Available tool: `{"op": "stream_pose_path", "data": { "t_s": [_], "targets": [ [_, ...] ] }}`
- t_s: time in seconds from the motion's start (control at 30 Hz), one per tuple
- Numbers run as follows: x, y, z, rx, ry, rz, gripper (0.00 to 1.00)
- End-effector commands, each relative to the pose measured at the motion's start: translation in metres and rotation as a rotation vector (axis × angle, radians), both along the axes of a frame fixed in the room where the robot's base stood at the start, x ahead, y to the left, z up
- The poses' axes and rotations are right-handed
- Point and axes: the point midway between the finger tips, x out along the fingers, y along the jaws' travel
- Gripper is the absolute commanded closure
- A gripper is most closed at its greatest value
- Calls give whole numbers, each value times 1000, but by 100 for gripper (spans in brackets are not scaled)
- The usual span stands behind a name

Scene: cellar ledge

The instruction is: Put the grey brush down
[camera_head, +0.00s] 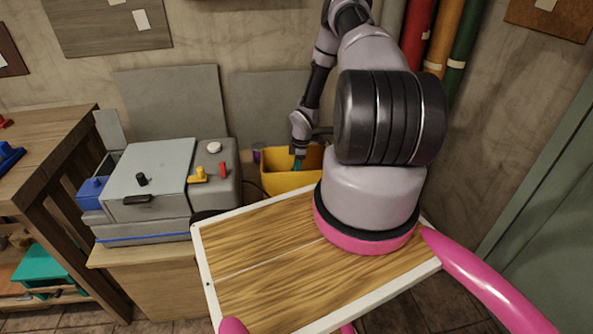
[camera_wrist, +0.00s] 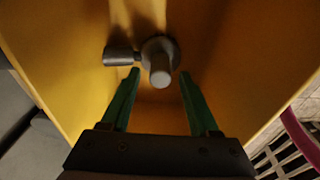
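The yellow bin (camera_head: 290,181) stands on the ledge in the head view, and its walls (camera_wrist: 60,50) fill much of the wrist view. My gripper (camera_head: 297,166) points down into the bin, with its green fingers (camera_wrist: 161,74) spread apart. A grey piece (camera_wrist: 160,62), seemingly the grey brush, lies in the bin. It has a round upright stub and a darker short cylinder at its left. The stub shows between and beyond the fingertips, with a gap on each side. No bristles are visible. The brush cannot be made out in the head view.
A grey box-like machine (camera_head: 160,180) with yellow and red knobs stands left of the bin. A small purple item (camera_head: 257,156) is by the bin's back left. My wooden deck is in front. Coloured pipes (camera_head: 440,45) run up the wall at the right.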

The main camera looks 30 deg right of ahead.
Motion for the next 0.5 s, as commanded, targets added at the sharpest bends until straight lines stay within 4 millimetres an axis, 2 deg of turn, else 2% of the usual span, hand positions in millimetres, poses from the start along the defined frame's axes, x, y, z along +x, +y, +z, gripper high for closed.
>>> {"op": "stream_pose_path", "data": {
  "t_s": [0.33, 0.5],
  "targets": [
    [0, 0, 3, 0, 0, 0, 36],
    [0, -3, 24, 0, -3, 0, 36]
  ]
}}
